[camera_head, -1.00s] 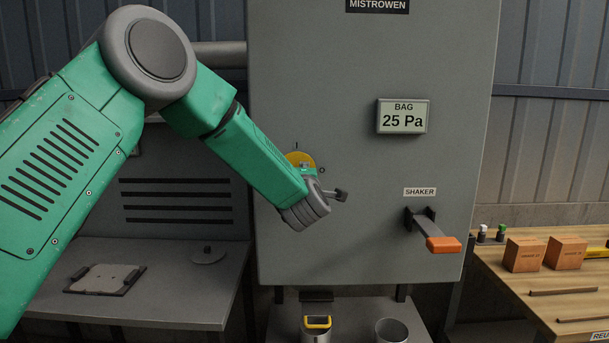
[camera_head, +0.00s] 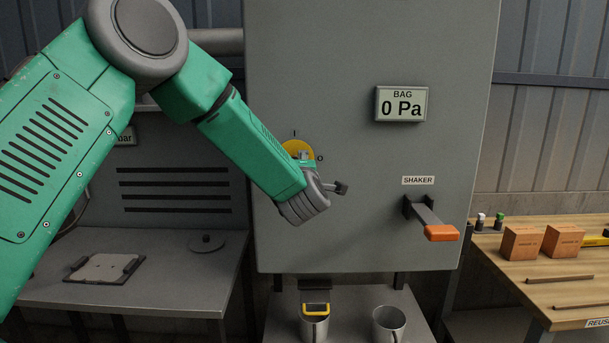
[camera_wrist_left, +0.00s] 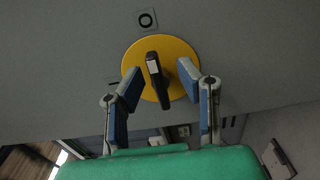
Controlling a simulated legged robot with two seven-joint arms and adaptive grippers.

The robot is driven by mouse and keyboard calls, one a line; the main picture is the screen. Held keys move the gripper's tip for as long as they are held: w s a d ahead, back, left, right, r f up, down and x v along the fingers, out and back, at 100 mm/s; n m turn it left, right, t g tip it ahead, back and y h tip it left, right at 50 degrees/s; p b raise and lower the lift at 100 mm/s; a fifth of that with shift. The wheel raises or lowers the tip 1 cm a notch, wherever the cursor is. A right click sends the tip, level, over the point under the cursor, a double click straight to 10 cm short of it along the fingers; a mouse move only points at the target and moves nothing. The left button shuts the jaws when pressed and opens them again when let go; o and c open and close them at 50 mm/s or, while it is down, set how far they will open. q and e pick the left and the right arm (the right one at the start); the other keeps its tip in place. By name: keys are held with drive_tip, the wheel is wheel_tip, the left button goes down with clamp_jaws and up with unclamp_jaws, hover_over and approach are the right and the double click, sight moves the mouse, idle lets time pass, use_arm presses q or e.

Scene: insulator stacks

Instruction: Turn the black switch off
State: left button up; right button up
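The black switch (camera_wrist_left: 156,80) is a handle on a yellow disc (camera_wrist_left: 160,52) on the grey cabinet front. Its white-marked end points roughly toward the O mark (camera_wrist_left: 146,19) in the left wrist view. My left gripper (camera_wrist_left: 158,70) is open, with one blue-padded finger on each side of the handle and a visible gap to both. In the head view the yellow disc (camera_head: 297,149) is partly covered by my left gripper (camera_head: 318,181), which hides most of the switch. My right gripper is not in view.
The cabinet display (camera_head: 401,105) reads BAG 0 Pa. An orange-ended SHAKER lever (camera_head: 440,233) sticks out to the right of my gripper. Metal cups (camera_head: 389,324) stand below the cabinet. A wooden bench with boxes (camera_head: 522,243) is at the right.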

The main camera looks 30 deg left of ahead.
use_arm(q)
drive_tip(key=v, duration=0.9)
drive_tip(key=shift+s+d, duration=0.25)
drive_tip(key=shift+s, duration=0.1)
drive_tip(key=shift+f, duration=0.1)
